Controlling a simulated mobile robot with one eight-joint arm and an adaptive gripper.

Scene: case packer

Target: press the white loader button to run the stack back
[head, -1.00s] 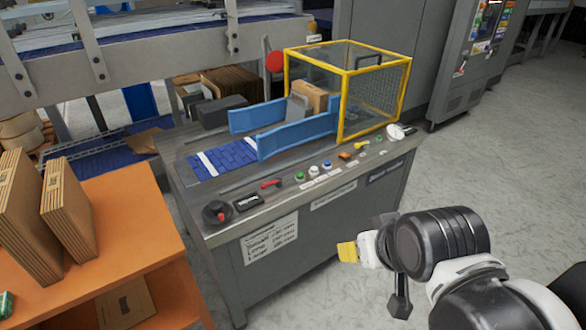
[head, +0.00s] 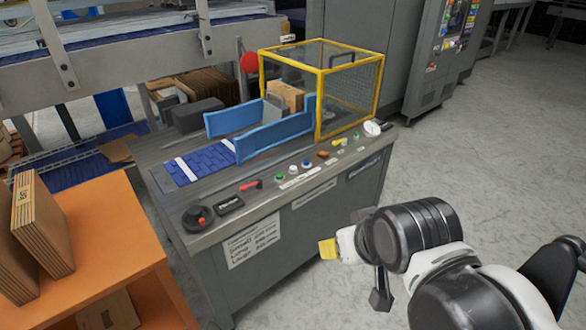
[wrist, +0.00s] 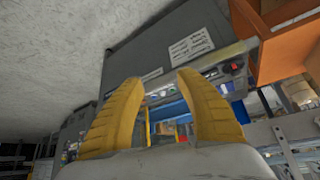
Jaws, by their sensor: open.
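The white loader button (head: 293,170) appears as a small pale button between a green button (head: 279,178) and a blue button (head: 306,163) on the console's front strip. My gripper (head: 328,248) is open and empty, apart from the console, in front of it and lower in the head view. In the wrist view its two yellow fingers (wrist: 160,88) spread apart, with the button strip beyond them; I cannot pick out the white button there. A brown cardboard stack (head: 285,96) stands between the blue guides (head: 275,136), beside a grey plate.
A yellow-framed mesh cage (head: 348,92) stands on the console's right part. A black-and-red knob (head: 198,217) and a red-handled lever (head: 251,185) rise from the strip's left. An orange shelf (head: 110,230) stands at left. Grey floor at right is clear.

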